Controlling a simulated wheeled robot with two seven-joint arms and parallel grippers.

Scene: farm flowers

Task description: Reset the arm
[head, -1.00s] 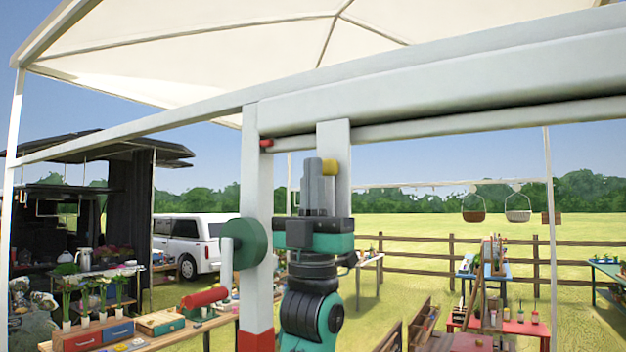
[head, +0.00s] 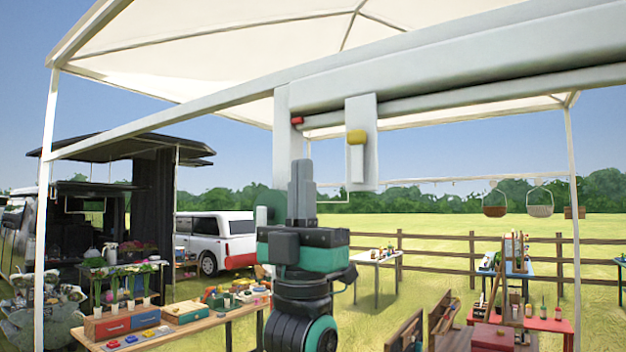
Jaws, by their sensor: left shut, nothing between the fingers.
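My left gripper (head: 302,188) points straight up near the middle of the head view, on a black and green wrist. Its grey fingers are together with nothing between them. A white and grey post (head: 285,120) of the canopy frame stands behind it, partly hidden by it. My right gripper is not in view.
A thick grey beam (head: 450,80) crosses above. A wooden table (head: 235,312) with boxes and flowers stands lower left. A red table (head: 540,324) and wooden crates (head: 405,335) stand lower right. A white van (head: 215,240) and fence lie beyond. Open grass lies behind.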

